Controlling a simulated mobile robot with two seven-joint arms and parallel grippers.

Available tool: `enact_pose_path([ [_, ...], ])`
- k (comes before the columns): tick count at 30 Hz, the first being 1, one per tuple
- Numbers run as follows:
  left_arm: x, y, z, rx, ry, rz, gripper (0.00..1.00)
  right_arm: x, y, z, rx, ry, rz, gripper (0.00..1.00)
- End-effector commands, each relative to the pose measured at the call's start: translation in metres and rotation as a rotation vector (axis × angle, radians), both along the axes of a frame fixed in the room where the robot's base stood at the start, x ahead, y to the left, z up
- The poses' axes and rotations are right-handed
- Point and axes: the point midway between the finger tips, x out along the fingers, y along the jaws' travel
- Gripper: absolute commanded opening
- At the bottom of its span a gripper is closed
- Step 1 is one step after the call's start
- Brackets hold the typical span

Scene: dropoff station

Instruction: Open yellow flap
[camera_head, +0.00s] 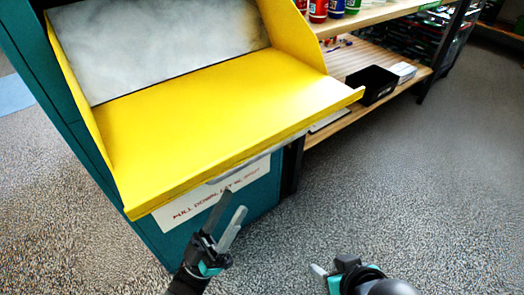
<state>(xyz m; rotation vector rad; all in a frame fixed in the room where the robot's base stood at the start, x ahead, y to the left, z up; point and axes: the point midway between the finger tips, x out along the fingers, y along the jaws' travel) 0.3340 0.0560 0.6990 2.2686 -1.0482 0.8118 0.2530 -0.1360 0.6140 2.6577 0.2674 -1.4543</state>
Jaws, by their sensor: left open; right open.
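The yellow flap (220,110) is tilted down and out from the teal drop box (255,192). Its inner yellow surface and side walls show, with a grey panel (160,40) behind. A grey handle (238,172) sits under its front edge. My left gripper (230,212) is open, below the front edge of the flap and in front of the box's white label. It looks empty, and its fingers point up toward the edge. I cannot tell whether a fingertip touches the flap. My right gripper (322,276) is low in the view, apart from the flap; its fingers are partly hidden.
A wooden shelf unit (350,62) stands right of the box, holding coloured bottles (318,10), a black bin (371,84) and a white box (403,71). A dark shelf post stands close beside the box. The carpeted floor (430,190) at right is clear.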

Motion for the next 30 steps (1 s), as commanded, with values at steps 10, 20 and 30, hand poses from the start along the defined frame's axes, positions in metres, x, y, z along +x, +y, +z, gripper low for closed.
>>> enact_pose_path([
  [10, 0.04, -0.037, 0.054, -0.002, -0.003, 0.002, 0.52, -0.003, -0.003, 0.001, -0.01, 0.023, -0.006, 0.5],
  [20, 0.066, -0.061, 0.086, 0.0, -0.001, 0.002, 0.52, 0.005, 0.005, -0.002, 0.016, -0.038, 0.008, 0.5],
  [30, 0.069, -0.064, 0.091, 0.001, 0.003, 0.002, 0.52, 0.007, 0.007, -0.002, 0.022, -0.051, 0.011, 0.5],
])
